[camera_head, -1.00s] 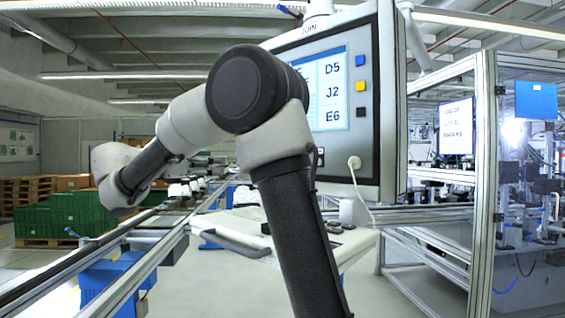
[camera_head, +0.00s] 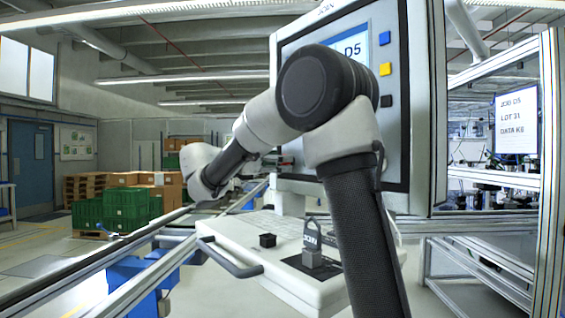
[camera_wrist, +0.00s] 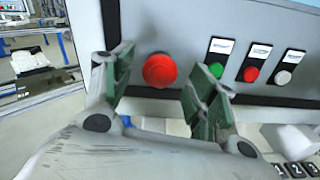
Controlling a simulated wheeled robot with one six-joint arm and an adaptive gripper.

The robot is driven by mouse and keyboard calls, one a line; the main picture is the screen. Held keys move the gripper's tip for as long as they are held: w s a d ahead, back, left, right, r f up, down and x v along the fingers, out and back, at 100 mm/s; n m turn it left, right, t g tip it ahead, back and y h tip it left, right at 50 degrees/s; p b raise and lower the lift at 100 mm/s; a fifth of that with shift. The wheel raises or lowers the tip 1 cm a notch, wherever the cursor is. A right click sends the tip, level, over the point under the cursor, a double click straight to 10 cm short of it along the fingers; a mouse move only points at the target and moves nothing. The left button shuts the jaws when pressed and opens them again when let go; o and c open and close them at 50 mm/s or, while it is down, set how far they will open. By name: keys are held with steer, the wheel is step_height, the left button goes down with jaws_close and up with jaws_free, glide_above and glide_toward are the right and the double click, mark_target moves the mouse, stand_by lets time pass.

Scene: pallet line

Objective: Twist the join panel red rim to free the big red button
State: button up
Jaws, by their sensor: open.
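The join panel (camera_head: 394,140) is a grey box with a dark frame, a screen and coloured squares; my arm covers part of it in the head view. In the wrist view the big red button (camera_wrist: 160,70) sits on the panel's pale front, round and facing me. Its rim cannot be told apart from the button. My gripper (camera_wrist: 161,66) is open, with one greenish finger left of the button and the other to its right and slightly lower. The button shows between the fingers, and I see no clear contact. The gripper is not discernible in the head view.
Green (camera_wrist: 216,70), red (camera_wrist: 251,74) and white (camera_wrist: 283,77) smaller buttons sit right of the right finger. A conveyor rail (camera_head: 150,235) runs at left.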

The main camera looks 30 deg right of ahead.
steer(key=shift+w+d, duration=0.15)
steer(key=shift+d, duration=0.65)
steer(key=c, duration=1.1)
steer(key=shift+o, duration=0.2)
steer(key=shift+m, duration=0.4)
steer(key=shift+m, duration=3.1)
